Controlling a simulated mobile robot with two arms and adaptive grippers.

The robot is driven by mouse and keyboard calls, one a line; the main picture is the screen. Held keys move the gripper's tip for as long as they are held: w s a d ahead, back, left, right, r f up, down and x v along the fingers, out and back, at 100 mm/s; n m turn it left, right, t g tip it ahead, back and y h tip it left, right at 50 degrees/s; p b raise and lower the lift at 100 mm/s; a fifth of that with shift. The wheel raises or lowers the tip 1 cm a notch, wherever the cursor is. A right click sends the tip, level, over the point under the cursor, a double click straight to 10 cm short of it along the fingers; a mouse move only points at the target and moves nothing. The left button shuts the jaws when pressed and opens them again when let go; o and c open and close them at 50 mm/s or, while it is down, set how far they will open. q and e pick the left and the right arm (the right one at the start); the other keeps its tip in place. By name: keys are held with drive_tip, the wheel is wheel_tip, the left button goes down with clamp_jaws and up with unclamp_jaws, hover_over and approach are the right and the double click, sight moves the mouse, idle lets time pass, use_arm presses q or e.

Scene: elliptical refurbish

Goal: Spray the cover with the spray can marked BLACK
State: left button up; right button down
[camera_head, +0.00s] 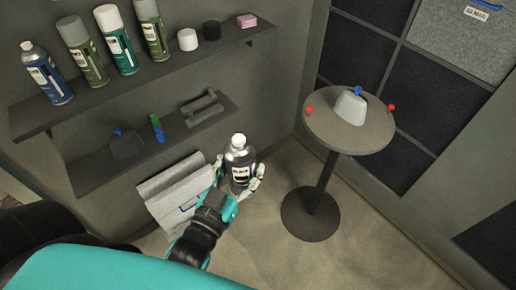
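A dark spray can (240,171) with a pale nozzle top is held roughly upright in front of the lower shelf. Its white label is too small to read. My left gripper (238,182) is shut around the can's body, with pale fingers showing on both sides of it. A light grey cover (349,108) sits on the round table (330,132), to the right of the can and apart from it. A blue knob shows at the cover's top, and red knobs show at the table's left and right edges. My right gripper is not in view.
The upper shelf (150,85) holds several spray cans, two small jars and a pink block (246,21). The lower shelf (82,178) holds a dark cover-like piece (126,146) and small parts. A grey fabric bin (172,188) stands below. Floor between bin and table is clear.

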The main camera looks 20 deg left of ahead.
use_arm(q)
drive_tip(key=w+d+f+m+g+h+b, duration=0.1)
drive_tip(key=w+d+f+m+h+b, duration=0.25)
drive_tip(key=d+f+b, duration=0.5)
drive_tip(key=w+d+f+m+g+h+b, duration=0.15)
drive_tip(key=w+d+f+h+b, duration=0.3)
drive_tip(key=d+f, duration=0.75)
drive_tip(key=w+a+f+b, duration=0.1)
drive_tip(key=w+a+b, duration=0.1)
drive_tip(key=w, duration=0.3)
drive_tip(key=shift+w+f, duration=0.25)
drive_tip(key=shift+f, duration=0.15)
drive_tip(key=shift+t, duration=0.25)
